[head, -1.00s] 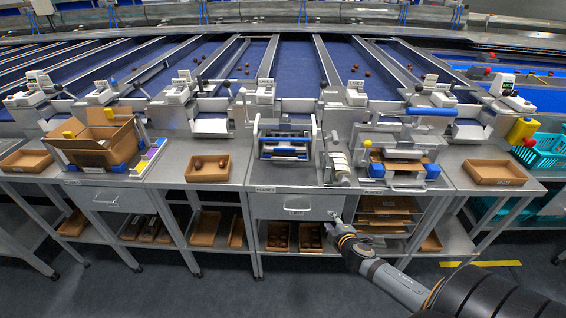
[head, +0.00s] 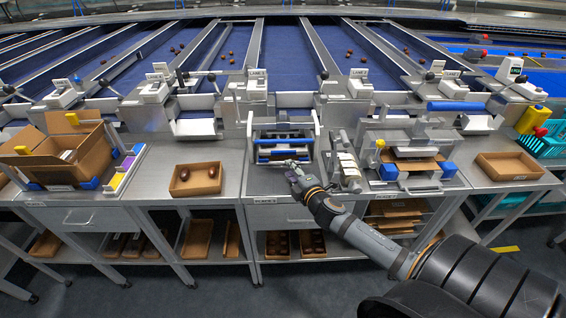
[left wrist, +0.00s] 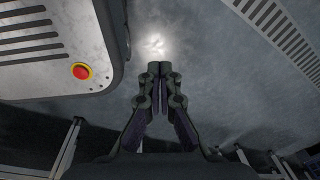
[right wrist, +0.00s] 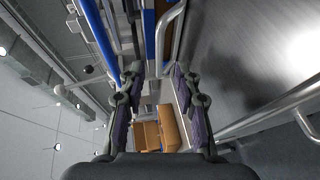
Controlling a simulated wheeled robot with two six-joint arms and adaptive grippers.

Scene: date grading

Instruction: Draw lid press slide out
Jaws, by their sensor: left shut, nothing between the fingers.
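The lid press (head: 284,135) stands on the middle bench in the head view, with a silver side frame and blue-edged bars. My right gripper (head: 290,164) is at its front edge, above the bench top. In the right wrist view my right gripper (right wrist: 157,72) is open, its fingers apart with nothing held. A curved silver handle (right wrist: 172,28) and a long blue bar (right wrist: 97,25) lie just beyond its fingertips. I cannot tell whether the fingers touch the handle. My left gripper (left wrist: 160,70) is shut and empty over bare floor in the left wrist view; the head view does not show it.
Right of the press stand a dispenser-like unit (head: 346,165) and a fixture with blue corner blocks (head: 388,172). A shallow box with dates (head: 182,188) is left. A red button (left wrist: 81,71) sits on a grey housing near my left gripper.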

